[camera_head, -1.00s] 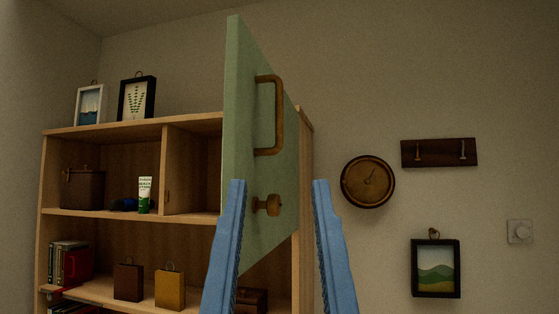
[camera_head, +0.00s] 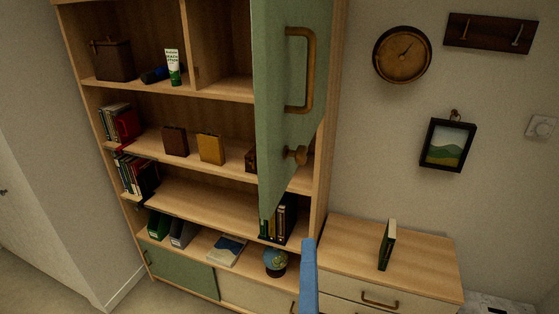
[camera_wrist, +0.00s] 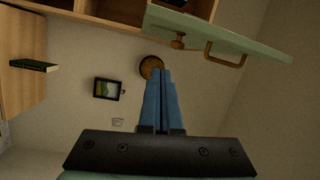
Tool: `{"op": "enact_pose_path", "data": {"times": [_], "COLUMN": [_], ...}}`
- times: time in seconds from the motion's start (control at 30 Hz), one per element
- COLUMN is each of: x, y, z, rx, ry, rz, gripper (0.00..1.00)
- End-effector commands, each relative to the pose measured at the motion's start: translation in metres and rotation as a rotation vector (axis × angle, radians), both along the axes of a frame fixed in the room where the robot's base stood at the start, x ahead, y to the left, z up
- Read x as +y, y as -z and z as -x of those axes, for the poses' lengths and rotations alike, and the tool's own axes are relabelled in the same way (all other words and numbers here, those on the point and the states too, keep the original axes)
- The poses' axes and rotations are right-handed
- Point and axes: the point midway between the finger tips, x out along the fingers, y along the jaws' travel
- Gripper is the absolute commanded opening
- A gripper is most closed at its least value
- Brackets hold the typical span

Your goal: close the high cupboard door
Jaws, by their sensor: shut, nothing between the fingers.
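The high cupboard door (camera_head: 277,120) is pale green and swung open, sticking out from the right side of the wooden shelf unit. It has a tall brown bar handle (camera_head: 312,70) and a round brown knob (camera_head: 296,155) below it. In the wrist view the door (camera_wrist: 215,32) crosses the top right, with its handle (camera_wrist: 226,55) and knob (camera_wrist: 178,41) facing me. My gripper (camera_wrist: 165,73) has blue fingers shut together with nothing between them, apart from the door. In the head view a blue finger (camera_head: 309,275) shows below the door; the other is not distinct.
The shelf unit (camera_head: 222,95) holds bags, books and a tube. A low drawer cabinet (camera_head: 345,240) with a book (camera_head: 387,245) stands at right. A clock (camera_head: 402,54), hook rack (camera_head: 490,32) and picture (camera_head: 447,144) hang on the wall.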

Motion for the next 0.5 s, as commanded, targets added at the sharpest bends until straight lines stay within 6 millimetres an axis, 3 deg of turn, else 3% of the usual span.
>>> {"op": "enact_pose_path", "data": {"times": [0.03,0.27,0.5], "x": [-0.001,-0.002,-0.002], "y": [-0.007,0.006,0.011], "z": [0.004,0.013,0.001], "rx": [0.031,0.085,0.081], "ry": [-0.002,-0.005,-0.006], "rz": [-0.051,-0.185,-0.189], "gripper": [0.00,0.00,0.00]}}
